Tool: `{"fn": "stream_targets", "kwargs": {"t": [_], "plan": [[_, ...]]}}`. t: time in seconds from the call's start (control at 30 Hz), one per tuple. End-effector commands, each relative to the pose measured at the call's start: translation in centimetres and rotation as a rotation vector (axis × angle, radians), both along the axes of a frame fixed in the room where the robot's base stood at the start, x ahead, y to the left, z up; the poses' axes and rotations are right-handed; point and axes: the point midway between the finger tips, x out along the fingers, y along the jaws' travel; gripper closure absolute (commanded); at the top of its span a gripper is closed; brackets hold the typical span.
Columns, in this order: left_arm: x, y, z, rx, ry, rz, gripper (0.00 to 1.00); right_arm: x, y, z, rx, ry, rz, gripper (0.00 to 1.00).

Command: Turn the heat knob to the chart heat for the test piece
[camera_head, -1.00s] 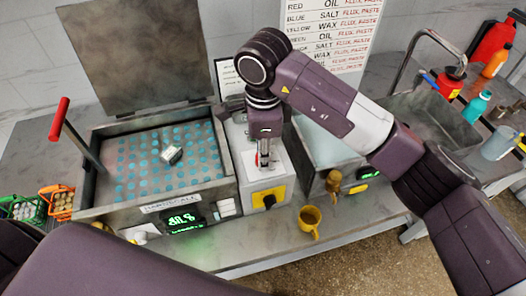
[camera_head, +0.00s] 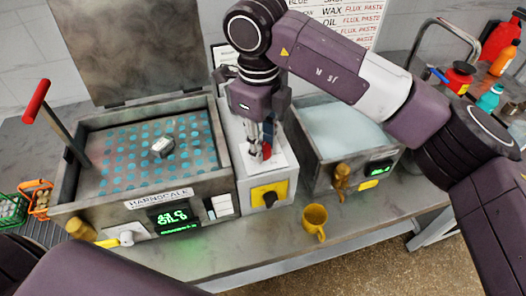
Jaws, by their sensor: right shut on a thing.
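My right gripper (camera_head: 262,144) points down over the light top of the control box (camera_head: 285,187) and is shut on a small red part (camera_head: 267,151), mostly hidden by the fingers. I cannot tell its full shape. A black knob (camera_head: 270,199) sits on a yellow plate on the box front, below the gripper and apart from it. The grey test piece (camera_head: 163,147) lies on the dotted bed of the open furnace (camera_head: 219,160). A green-lit display (camera_head: 174,218) is on the furnace front. The wall chart (camera_head: 350,40) is partly hidden by my right arm. My left gripper is out of view.
A bath (camera_head: 313,172) with pale contents and a brass tap (camera_head: 341,182) stands right of the box. A yellow mug (camera_head: 315,219) stands near the bench's front edge. A red-handled lever (camera_head: 37,100) rises at the furnace's left. Bottles (camera_head: 489,98) stand far right.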

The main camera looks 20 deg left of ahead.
Motion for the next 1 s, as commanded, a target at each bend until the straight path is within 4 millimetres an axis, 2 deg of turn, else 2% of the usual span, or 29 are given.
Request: {"fn": "stream_targets", "kwargs": {"t": [0.03,0.4,1.0], "plan": [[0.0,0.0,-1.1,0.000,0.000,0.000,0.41,0.2,0.0,-0.3,0.001,-0.006,-0.046,0.98],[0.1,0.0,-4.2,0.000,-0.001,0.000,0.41,0.1,0.1,-0.2,0.003,-0.006,-0.397,0.98],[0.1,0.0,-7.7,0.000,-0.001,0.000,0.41,0.2,0.2,0.0,0.004,-0.004,-0.927,0.98]]}}
